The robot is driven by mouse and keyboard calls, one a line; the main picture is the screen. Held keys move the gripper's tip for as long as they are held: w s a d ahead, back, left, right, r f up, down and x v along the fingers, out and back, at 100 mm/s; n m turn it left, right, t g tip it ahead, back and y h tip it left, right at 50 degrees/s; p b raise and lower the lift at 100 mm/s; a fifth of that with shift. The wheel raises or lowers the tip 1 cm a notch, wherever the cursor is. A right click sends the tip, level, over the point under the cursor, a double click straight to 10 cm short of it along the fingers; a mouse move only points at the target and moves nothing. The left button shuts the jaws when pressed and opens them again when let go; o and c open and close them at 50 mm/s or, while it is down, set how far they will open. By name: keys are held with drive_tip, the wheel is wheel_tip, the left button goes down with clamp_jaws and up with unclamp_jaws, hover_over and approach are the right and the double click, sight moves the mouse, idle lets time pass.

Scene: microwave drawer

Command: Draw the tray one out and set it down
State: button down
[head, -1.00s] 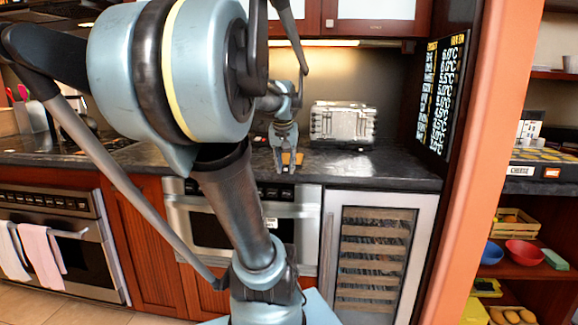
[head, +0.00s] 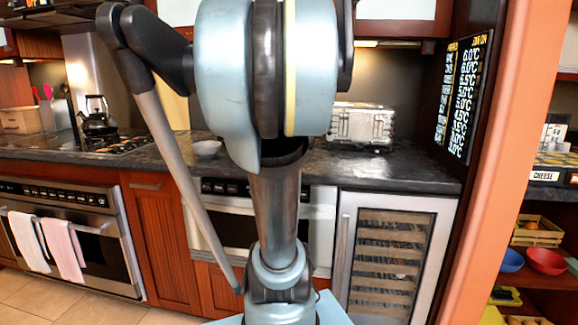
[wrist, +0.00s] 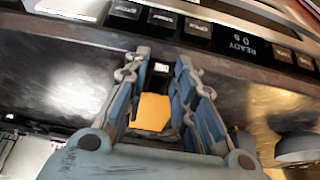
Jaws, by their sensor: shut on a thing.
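My gripper (wrist: 161,78) shows in the wrist view, its fingers closed around a small yellow-orange thing (wrist: 150,112) with a dark end that bears a white mark. It is above or at the dark counter; I cannot tell whether the thing touches it. My arm hides the gripper and the thing in the head view. The microwave drawer (head: 320,226) under the counter looks shut, partly behind my arm. Its control panel (wrist: 240,40) shows "READY" and "0 s" along the top of the wrist view. No tray is clearly visible.
A metallic toaster-like box (head: 361,124) stands on the counter (head: 420,172) at the right. A pale bowl (head: 207,148) and a kettle (head: 97,113) stand at the left. A glass-door cooler (head: 390,258) is beside the microwave drawer. An orange post (head: 515,140) rises at the right.

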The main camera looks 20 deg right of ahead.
drive_tip(key=shift+w+a, duration=0.1)
drive_tip(key=shift+a, duration=0.05)
drive_tip(key=c, duration=1.2)
unclamp_jaws()
drive_tip(key=shift+c, duration=0.2)
drive_tip(key=shift+r, duration=0.1)
